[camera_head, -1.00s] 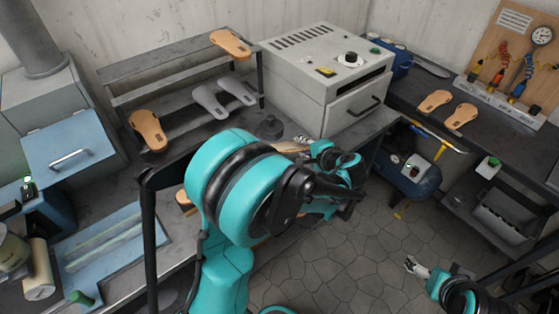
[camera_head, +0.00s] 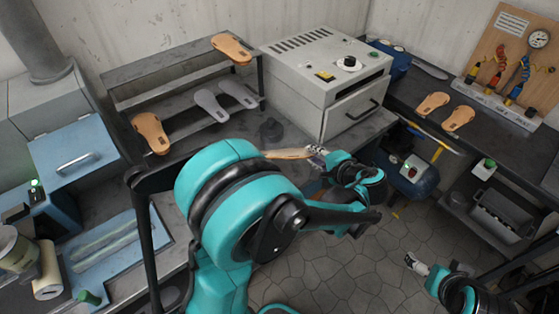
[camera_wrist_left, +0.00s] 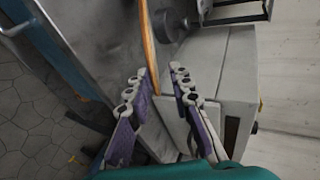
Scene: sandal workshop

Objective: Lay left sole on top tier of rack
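The tan sole (camera_head: 286,154) shows nearly edge-on in the head view, above the bench. My left gripper (camera_head: 317,150) is at its right end. In the left wrist view the sole (camera_wrist_left: 149,45) is a thin upright strip with its near end between my fingers (camera_wrist_left: 158,80); they look closed on it. The dark rack (camera_head: 150,66) stands at the back left. Its top tier carries one tan sole (camera_head: 231,48) at the right end. My right gripper (camera_head: 416,264) is low at the right, too small to tell open from shut.
Lower on the rack are two grey soles (camera_head: 210,104) and a tan sole (camera_head: 151,132). A grey oven-like box (camera_head: 325,80) stands right of the rack. A dark round weight (camera_head: 271,131) stands on the bench between. The rack's top tier is bare at left and middle.

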